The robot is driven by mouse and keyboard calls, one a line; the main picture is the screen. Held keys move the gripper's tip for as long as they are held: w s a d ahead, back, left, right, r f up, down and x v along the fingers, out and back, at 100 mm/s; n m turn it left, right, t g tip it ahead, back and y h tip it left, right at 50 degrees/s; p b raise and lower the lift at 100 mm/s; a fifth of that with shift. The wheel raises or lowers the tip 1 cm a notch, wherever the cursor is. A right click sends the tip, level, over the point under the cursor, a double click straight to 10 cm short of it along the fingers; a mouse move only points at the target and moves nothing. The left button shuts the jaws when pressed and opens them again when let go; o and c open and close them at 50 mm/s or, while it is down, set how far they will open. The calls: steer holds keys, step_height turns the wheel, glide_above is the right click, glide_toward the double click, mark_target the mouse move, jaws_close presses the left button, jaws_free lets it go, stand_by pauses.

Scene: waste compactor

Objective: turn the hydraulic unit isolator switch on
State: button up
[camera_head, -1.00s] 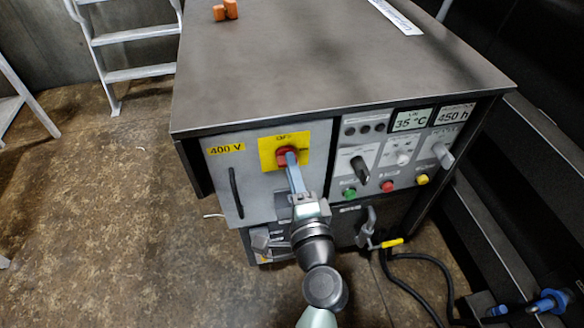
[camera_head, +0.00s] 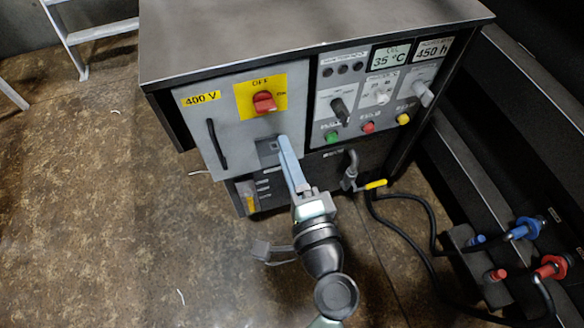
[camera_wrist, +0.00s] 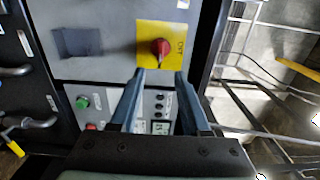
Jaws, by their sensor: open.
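The isolator switch is a red rotary knob (camera_head: 264,102) on a yellow plate (camera_head: 243,101) marked OFF at the top and ON at the right. Its handle appears to lie crosswise, towards the ON mark. My gripper (camera_head: 282,140) is open and empty, below the knob in the head view and apart from it. In the wrist view the knob (camera_wrist: 160,46) shows whole, ahead of the gap between the two fingertips (camera_wrist: 160,74). The plate (camera_wrist: 148,30) shows turned sideways there, with OFF to the right.
The grey cabinet door has a black handle (camera_head: 217,145) and a 400 V label (camera_head: 201,98). Beside it a control panel holds a black selector (camera_head: 341,110), a green button (camera_head: 332,137) and displays. Black hoses (camera_head: 425,205) run at the lower right. A ladder (camera_head: 92,33) stands behind left.

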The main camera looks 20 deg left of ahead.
steer(key=shift+v, duration=1.55)
